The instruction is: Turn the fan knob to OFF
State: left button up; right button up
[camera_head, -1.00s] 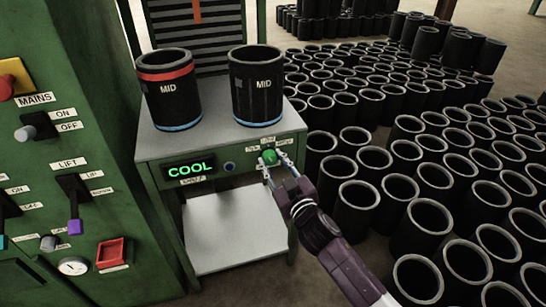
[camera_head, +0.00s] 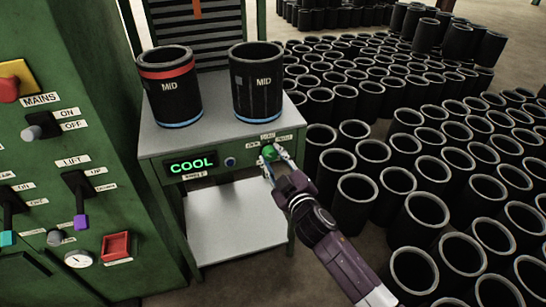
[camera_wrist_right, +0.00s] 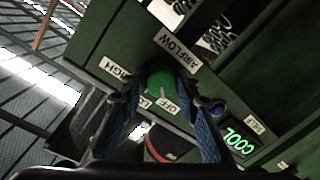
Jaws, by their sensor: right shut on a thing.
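The fan knob (camera_head: 269,152) is a round green knob on the front of the grey-topped green bench, among small white labels. My right gripper (camera_head: 274,161) reaches it from the front right and is shut on it. In the right wrist view the knob (camera_wrist_right: 158,74) sits between the two blue-padded fingers (camera_wrist_right: 162,90). Labels AIRFLOW (camera_wrist_right: 177,49), HIGH (camera_wrist_right: 119,70) and OFF (camera_wrist_right: 169,107) surround it, with another label partly hidden by a finger. A pale mark shows on the knob's side toward OFF; its exact setting is unclear. My left gripper is out of view.
A green COOL display (camera_head: 192,166) and a small blue button (camera_head: 230,162) are left of the knob. Two black MID sleeves (camera_head: 256,95) (camera_head: 170,98) stand on the bench top. A green control cabinet (camera_head: 100,135) is at left. Many black sleeves (camera_head: 420,215) crowd the floor at right.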

jog(key=o, duration=1.2)
jog(key=shift+c, duration=0.2)
jog(key=shift+s, duration=0.1)
jog(key=v, duration=1.1)
jog(key=shift+s+d, duration=0.2)
jog(key=shift+s, duration=0.15)
jog(key=shift+d, duration=0.1)
